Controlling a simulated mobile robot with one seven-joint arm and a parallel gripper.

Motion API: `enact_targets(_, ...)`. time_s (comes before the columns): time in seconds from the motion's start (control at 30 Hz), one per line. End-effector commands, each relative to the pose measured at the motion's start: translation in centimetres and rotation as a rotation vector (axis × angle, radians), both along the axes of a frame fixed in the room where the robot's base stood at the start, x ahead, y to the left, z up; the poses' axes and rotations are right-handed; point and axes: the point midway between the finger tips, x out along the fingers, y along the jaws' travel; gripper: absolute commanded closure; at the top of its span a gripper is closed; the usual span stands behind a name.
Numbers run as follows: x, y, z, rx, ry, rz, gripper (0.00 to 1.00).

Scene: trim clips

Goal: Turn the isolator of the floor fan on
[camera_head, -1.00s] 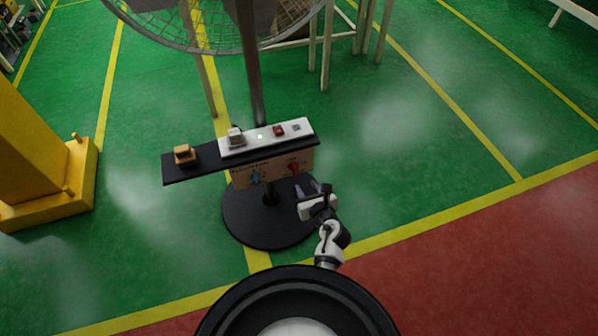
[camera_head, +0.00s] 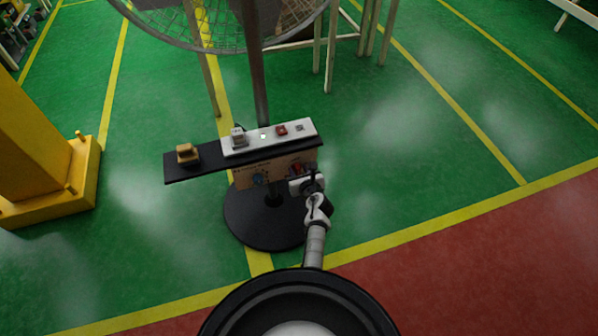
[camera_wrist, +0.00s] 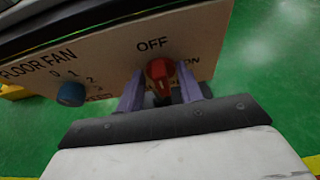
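The floor fan's control panel (camera_wrist: 110,50) is a tan board marked FLOOR FAN; it also shows in the head view (camera_head: 245,178). The red isolator knob (camera_wrist: 158,72) sits below the word OFF, its handle upright towards OFF. The word ON is partly hidden to its lower right. My gripper (camera_wrist: 162,75) is in front of the panel, with one purple finger on each side of the knob. Small gaps seem to show between fingers and knob, so it looks open around it. In the head view my gripper (camera_head: 300,180) covers part of the knob.
A blue speed knob (camera_wrist: 71,94) is left of the isolator. Above the panel is a black shelf (camera_head: 210,160) with a white switch strip (camera_head: 252,147) and an orange block (camera_head: 187,153). The fan pole (camera_head: 256,80) and round base (camera_head: 240,215) stand behind and below. Open floor lies right.

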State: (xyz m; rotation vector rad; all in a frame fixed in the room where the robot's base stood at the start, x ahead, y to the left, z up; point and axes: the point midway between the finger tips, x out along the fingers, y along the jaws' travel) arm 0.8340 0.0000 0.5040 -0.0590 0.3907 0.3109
Motion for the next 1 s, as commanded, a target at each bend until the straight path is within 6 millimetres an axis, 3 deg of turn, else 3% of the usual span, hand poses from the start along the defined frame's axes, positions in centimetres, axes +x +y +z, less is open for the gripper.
enact_targets(0.27,0.19,0.05,0.00,0.000,-0.001,0.000,0.64)
enact_targets(0.5,0.15,0.04,-0.01,0.000,-0.001,0.000,0.90)
enact_targets(1.0,0.24,-0.35,0.02,0.148,0.048,-0.002,0.90)
